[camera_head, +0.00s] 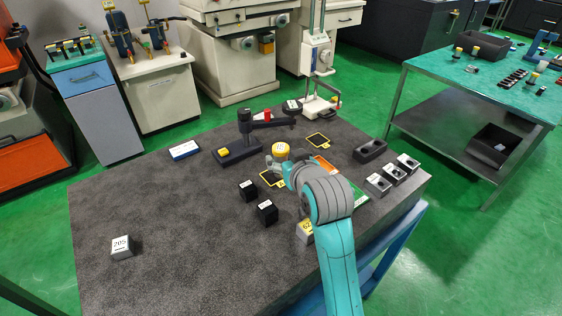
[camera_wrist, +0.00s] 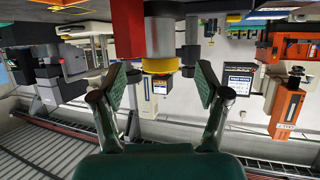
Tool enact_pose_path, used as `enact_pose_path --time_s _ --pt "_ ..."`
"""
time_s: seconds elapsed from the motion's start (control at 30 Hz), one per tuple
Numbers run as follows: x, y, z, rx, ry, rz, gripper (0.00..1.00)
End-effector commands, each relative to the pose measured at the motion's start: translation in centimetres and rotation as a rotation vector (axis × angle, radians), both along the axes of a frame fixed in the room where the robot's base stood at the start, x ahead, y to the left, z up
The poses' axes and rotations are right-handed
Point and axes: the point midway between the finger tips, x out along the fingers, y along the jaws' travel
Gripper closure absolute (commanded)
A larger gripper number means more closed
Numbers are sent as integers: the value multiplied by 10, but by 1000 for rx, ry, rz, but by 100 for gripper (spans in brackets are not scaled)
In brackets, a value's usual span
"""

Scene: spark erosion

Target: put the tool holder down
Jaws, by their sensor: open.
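The tool holder (camera_head: 281,149) has a round yellow top with a small white label, and it is next to my gripper on the dark worktable. In the wrist view it shows as a grey cylinder with a yellow band (camera_wrist: 160,65), seen upside down. My gripper (camera_wrist: 160,84) is open, its two fingers spread with a gap on each side of the band, and nothing is gripped. In the head view my gripper (camera_head: 284,165) is partly covered by my own wrist. A black pad with a yellow border (camera_head: 268,177) lies beside the holder, partly hidden; the holder's base is hidden.
Another yellow-bordered pad (camera_head: 318,140) lies behind to the right. A black fixture (camera_head: 238,152) stands behind the holder. Black blocks (camera_head: 266,210) stand in front, and grey blocks (camera_head: 378,184) at right. The table's left is mostly clear except for a block marked 205 (camera_head: 121,247).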

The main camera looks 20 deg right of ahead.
Motion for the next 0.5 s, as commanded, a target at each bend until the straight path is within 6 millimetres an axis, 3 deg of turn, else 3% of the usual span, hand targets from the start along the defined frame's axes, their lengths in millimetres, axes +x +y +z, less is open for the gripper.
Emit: enact_pose_path --time_s 0.5 --pt "50 0 -21 0 0 0 25"
